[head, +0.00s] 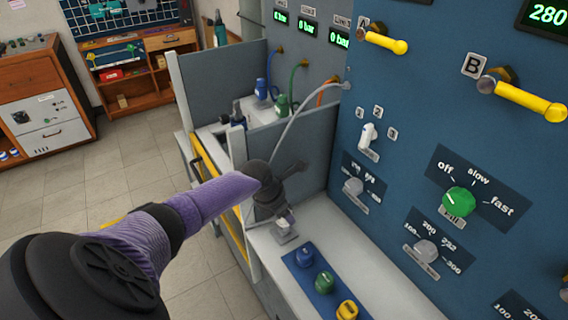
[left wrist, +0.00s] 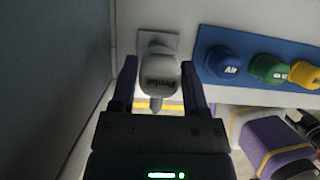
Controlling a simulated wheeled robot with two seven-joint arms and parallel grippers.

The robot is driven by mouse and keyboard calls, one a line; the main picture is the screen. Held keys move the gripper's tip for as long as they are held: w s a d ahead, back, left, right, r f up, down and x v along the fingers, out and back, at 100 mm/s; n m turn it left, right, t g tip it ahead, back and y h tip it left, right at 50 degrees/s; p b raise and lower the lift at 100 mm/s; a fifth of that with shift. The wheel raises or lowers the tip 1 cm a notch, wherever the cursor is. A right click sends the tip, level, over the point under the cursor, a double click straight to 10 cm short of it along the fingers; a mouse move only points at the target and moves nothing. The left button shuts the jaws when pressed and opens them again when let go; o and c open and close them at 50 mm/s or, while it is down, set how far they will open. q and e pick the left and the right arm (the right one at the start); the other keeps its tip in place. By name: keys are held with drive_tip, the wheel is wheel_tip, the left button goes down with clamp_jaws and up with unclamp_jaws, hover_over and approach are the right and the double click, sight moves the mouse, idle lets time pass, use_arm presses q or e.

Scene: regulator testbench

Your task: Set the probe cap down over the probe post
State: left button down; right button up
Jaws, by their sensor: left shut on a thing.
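My left gripper (head: 282,198) is shut on the probe cap, low over the white bench ledge. In the left wrist view, the pale grey probe cap (left wrist: 159,70), with dark lettering on its side, sits between the two fingers (left wrist: 159,84). A pale square plate (left wrist: 146,39) shows just beyond the cap. It also shows in the head view (head: 286,238) under the gripper. The probe post is hidden, so I cannot tell how far the cap is over it.
A blue strip (head: 325,292) with blue, green and yellow caps lies on the ledge beside the plate. A grey hose (head: 300,110) arches from the wall down behind my gripper. The blue panel (head: 400,130) with knobs and yellow handles rises on the right.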

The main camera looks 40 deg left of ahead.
use_arm(q)
drive_tip(key=shift+f+b, duration=0.7)
drive_tip(key=shift+f, duration=0.85)
idle(0.4)
unclamp_jaws()
drive_tip(key=shift+r, duration=0.1)
drive_tip(key=p+v, duration=0.6)
drive_tip(key=v, duration=0.3)
drive_tip(key=shift+s+r+p, duration=0.25)
drive_tip(key=shift+r+p, duration=0.05)
drive_tip(key=shift+a, duration=0.1)
